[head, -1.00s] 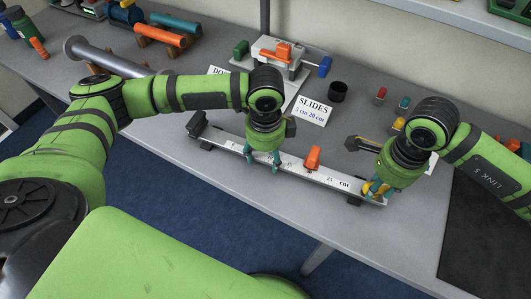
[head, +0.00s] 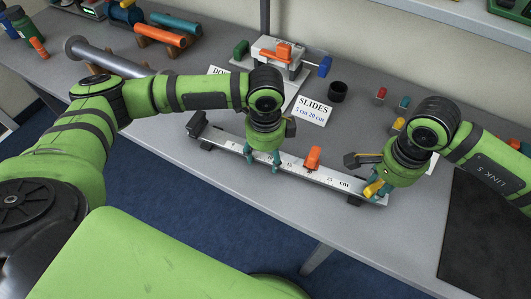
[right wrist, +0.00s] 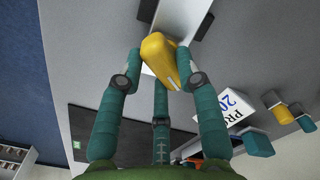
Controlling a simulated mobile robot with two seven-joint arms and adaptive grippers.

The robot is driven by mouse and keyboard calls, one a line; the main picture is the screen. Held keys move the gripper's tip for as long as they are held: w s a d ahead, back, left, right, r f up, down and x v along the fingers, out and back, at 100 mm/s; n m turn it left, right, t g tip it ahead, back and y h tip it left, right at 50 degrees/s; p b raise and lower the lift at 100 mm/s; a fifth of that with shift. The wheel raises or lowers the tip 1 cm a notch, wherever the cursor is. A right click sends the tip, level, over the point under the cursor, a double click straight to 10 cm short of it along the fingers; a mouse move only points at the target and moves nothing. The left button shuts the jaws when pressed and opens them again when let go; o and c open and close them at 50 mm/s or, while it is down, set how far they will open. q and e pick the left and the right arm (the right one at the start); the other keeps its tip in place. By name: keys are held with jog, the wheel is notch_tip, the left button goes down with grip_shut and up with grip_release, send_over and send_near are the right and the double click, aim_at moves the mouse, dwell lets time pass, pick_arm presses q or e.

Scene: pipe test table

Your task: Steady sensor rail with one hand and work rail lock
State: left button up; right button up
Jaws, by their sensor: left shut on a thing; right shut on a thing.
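The sensor rail (head: 326,182) is a long pale bar with a centimetre scale, lying on dark feet along the table's front. An orange slider (head: 312,157) stands on it, right of its middle. My left gripper (head: 263,165) is shut on the rail, left of the orange slider. A yellow lever, the rail lock (head: 373,188), is at the rail's right end. My right gripper (head: 374,192) is shut on it. In the right wrist view, the yellow lock (right wrist: 160,58) sits between my teal fingers, with the rail's end beyond it.
A "SLIDES 5 cm 20 cm" card (head: 313,109) stands behind the rail, near a black cup (head: 338,91). A fixture with orange and blue parts (head: 290,58) is at the back. A dark mat (head: 485,235) lies at the right. Small coloured pegs stand behind my right gripper.

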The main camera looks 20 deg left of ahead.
aim_at(381, 186)
pick_arm(q)
jog(key=shift+s+f, duration=0.1)
jog(key=shift+f, duration=0.05)
pick_arm(e)
jog(key=n, duration=0.3)
jog(key=n, duration=0.3)
jog(key=shift+w+d+n, duration=0.1)
jog(key=shift+w+n, duration=0.05)
jog(key=shift+n, duration=0.25)
jog(key=o, duration=1.1)
jog(key=shift+o, duration=0.2)
jog(key=shift+r, duration=0.1)
notch_tip(381, 186, up, 15)
